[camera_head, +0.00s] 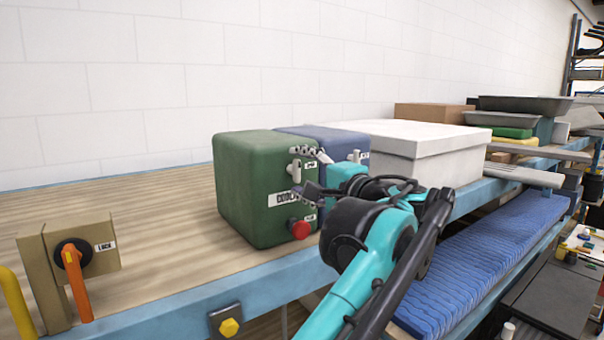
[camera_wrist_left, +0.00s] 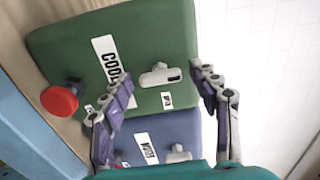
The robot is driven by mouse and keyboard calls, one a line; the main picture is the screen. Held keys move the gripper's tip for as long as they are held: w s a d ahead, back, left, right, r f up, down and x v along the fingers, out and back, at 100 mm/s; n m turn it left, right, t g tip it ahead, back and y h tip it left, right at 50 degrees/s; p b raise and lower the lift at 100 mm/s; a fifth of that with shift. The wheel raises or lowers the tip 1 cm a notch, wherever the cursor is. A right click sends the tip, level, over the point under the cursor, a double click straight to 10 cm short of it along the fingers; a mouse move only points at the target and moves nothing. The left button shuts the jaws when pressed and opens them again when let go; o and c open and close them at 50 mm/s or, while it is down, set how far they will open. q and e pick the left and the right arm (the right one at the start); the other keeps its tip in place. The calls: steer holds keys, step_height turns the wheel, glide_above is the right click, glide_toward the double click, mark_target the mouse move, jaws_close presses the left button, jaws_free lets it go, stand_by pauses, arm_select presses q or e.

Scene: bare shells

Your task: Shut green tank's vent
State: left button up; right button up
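The green tank (camera_head: 245,190) stands on the wooden bench top, with a label starting "COOL" on its front. A pale lever-like fitting (camera_head: 294,170) sits high on that face beside a small label; it shows in the left wrist view (camera_wrist_left: 160,75). I cannot tell whether this vent is open or shut. A red knob (camera_head: 300,229) is low on the same face. My left gripper (camera_head: 303,174) is open and empty. Its fingers are spread on either side of the pale fitting in the left wrist view (camera_wrist_left: 152,58), apart from it. My right gripper is not in view.
A blue tank (camera_wrist_left: 180,130) with a similar pale fitting (camera_wrist_left: 178,154) stands right beside the green one. A white box (camera_head: 425,145) is further right. A tan lock box (camera_head: 45,265) with an orange handle (camera_head: 78,285) is at left. Bench between is clear.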

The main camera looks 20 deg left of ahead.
arm_select(q)
steer(key=v, duration=1.2)
stand_by(0.4)
